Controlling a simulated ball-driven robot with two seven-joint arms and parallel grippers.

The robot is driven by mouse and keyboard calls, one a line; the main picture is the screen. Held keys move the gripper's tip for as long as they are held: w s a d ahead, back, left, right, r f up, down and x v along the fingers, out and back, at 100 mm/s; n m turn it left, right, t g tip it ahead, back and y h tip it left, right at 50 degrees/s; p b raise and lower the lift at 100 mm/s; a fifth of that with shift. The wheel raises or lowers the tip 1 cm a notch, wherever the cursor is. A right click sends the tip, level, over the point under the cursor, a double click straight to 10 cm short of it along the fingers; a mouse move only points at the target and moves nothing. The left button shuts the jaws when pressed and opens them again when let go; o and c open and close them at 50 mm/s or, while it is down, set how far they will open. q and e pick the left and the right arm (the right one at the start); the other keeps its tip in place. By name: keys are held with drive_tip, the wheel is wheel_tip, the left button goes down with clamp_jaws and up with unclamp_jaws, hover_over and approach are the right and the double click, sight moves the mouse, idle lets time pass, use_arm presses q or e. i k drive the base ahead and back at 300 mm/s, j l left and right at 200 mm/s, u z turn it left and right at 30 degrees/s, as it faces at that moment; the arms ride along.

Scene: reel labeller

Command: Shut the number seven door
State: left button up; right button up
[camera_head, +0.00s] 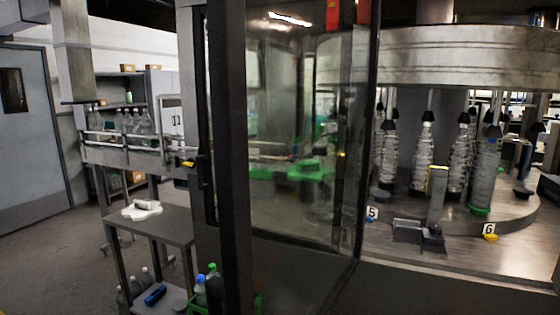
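A glass door or panel (300,200) in a dark frame (236,150) stands close in front of me, left of the middle of the head view. It is angled away from me, and green machine parts (312,172) show through the glass. To its right the front of the machine is open. A number 5 tag (372,213) and a number 6 tag (489,230) show on the machine's deck. I see no number seven, so I cannot tell whether this panel is that door. Neither of my grippers is in view.
Several bottles (423,160) stand on the round carousel at right. A small grey table (165,228) with a white item on it stands at left, with bottles (201,288) below. A conveyor (125,155) runs behind it. Grey floor (50,255) is clear at far left.

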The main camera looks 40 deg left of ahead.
sight(226, 19)
drive_tip(key=j+z, duration=0.1)
drive_tip(key=j, duration=0.45)
drive_tip(key=j+z, duration=0.1)
drive_tip(key=j, duration=0.5)
drive_tip(key=k+j+z, duration=0.1)
drive_tip(key=j, duration=0.45)
drive_tip(key=k+j+z, duration=0.1)
drive_tip(key=j, duration=0.45)
